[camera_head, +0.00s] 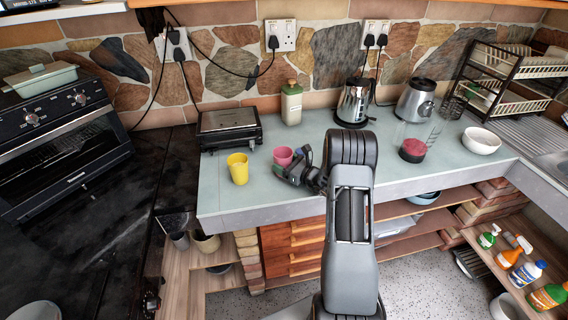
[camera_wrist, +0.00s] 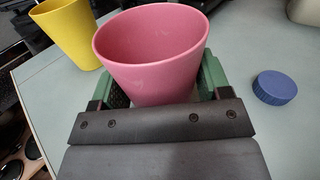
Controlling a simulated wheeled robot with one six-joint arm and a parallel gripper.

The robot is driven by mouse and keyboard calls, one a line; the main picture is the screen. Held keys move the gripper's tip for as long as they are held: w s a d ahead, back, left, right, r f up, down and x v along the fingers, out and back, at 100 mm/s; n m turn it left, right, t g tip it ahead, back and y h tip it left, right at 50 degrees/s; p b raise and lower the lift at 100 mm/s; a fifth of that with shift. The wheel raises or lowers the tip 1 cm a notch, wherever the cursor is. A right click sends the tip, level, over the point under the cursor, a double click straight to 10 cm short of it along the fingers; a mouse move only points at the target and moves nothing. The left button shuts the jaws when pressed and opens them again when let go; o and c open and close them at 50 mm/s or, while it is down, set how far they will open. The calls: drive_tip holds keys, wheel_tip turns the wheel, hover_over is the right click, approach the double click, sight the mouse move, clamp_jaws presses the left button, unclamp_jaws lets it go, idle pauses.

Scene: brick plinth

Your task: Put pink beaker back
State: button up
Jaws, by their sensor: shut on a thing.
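The pink beaker (camera_wrist: 152,58) is upright between the fingers of my gripper (camera_wrist: 155,85) in the wrist view, with its open rim facing up. The gripper is shut on it, and the gripper's dark body hides the beaker's lower part. In the head view the pink beaker (camera_head: 283,155) is at the gripper (camera_head: 289,166), over the left part of the pale green counter (camera_head: 340,155). I cannot tell whether its base touches the counter. A yellow beaker (camera_head: 238,168) stands upright to its left and also shows in the wrist view (camera_wrist: 70,32).
A blue round lid (camera_wrist: 274,88) lies to the right in the wrist view. A grill (camera_head: 230,128) and a green-and-white bottle (camera_head: 291,103) stand behind. A kettle (camera_head: 355,102), a blender jug (camera_head: 416,142) and a white bowl (camera_head: 480,141) are to the right. The counter's front edge is near.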

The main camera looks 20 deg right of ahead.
drive_tip(key=o, duration=1)
